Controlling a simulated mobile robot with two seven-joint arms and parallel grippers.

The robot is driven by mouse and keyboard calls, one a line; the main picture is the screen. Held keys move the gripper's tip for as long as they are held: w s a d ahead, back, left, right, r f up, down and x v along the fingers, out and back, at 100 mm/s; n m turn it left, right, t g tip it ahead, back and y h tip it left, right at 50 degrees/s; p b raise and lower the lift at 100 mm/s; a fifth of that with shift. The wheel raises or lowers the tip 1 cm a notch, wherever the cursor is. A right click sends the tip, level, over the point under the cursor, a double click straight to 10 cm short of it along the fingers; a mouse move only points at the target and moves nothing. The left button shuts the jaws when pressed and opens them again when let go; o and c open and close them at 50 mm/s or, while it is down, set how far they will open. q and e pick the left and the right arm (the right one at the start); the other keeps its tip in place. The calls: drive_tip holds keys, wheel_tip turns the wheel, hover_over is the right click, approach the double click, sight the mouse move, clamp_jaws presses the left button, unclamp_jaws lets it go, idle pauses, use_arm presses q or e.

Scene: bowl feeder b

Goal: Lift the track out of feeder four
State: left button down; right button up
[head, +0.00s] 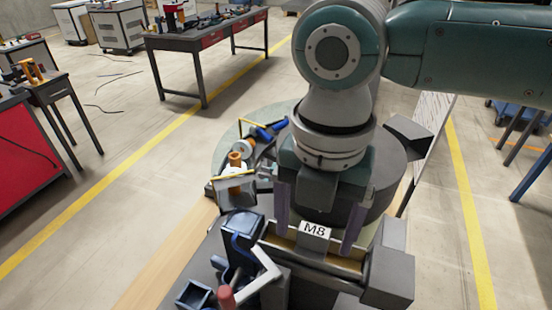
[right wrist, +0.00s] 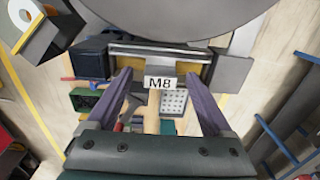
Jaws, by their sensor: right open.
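A white label reading M8 (head: 314,230) sits on a grey block at the front of a long dark trough with a tan inner face (head: 340,262). I take this trough to be the track, but no mark says feeder four. In the right wrist view the M8 label (right wrist: 159,83) is centred below the tan-faced trough (right wrist: 160,57). My right gripper (head: 314,244) points down with its two purple-grey fingers apart, one on each side of the label. In the right wrist view my right gripper (right wrist: 161,73) shows clear gaps beside the label. My left gripper is not seen.
A large dark round bowl (right wrist: 190,12) stands close behind the trough. Blue and grey feeder parts (head: 243,228) crowd its left side, and a grey block (head: 389,275) stands at its right. A workbench (head: 205,38) is farther back; open floor lies between.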

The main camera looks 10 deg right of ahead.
drive_tip(key=shift+f, duration=0.3)
clamp_jaws()
idle(0.5)
